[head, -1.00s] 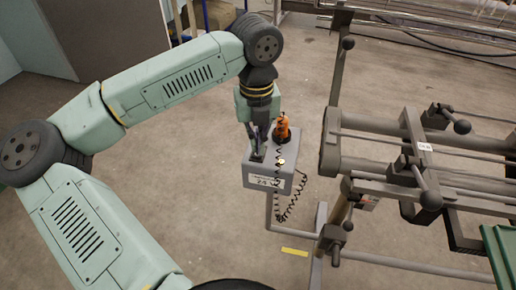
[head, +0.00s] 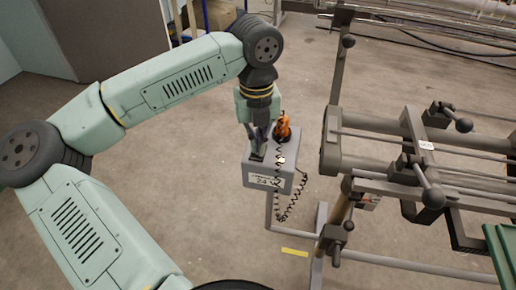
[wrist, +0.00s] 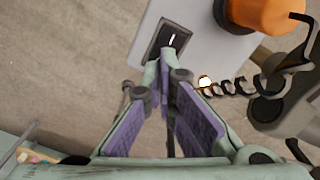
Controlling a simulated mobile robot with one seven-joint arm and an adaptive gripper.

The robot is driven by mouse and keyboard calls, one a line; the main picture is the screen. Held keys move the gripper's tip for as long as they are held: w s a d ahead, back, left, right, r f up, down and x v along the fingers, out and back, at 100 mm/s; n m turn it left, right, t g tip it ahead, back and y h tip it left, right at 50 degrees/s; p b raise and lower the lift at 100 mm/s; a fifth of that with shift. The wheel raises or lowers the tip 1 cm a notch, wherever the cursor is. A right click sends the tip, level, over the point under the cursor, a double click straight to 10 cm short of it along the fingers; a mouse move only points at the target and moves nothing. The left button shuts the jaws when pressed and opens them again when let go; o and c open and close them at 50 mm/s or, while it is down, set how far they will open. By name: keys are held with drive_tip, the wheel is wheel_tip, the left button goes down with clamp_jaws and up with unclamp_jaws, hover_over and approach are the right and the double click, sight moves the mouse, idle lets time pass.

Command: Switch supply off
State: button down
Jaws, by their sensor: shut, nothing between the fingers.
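The supply is a grey box on a post (head: 257,180) with a "24 V" label on its front. Its black rocker switch (wrist: 168,42) is on the top face in the wrist view, with a white mark. A small round lamp (wrist: 204,82) beside it looks bright. My gripper (head: 257,152) is over the box's top at its left side. In the wrist view my gripper (wrist: 166,58) is shut and empty, its fingertips at the near end of the switch. I cannot tell whether they touch it. The fingertips hide part of the switch's near edge.
An orange tool (head: 283,127) stands on the box just right of my gripper, and its black coiled cord (head: 283,212) hangs down the front. A metal loom frame (head: 330,140) stands close on the right. The floor left of the box is clear.

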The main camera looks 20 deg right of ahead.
sight(257, 154)
drive_tip(key=shift+f+b, duration=0.8)
drive_tip(key=shift+f, duration=0.05)
idle(0.4)
drive_tip(key=shift+r+p, duration=1.7)
drive_tip(key=shift+r, duration=1.85)
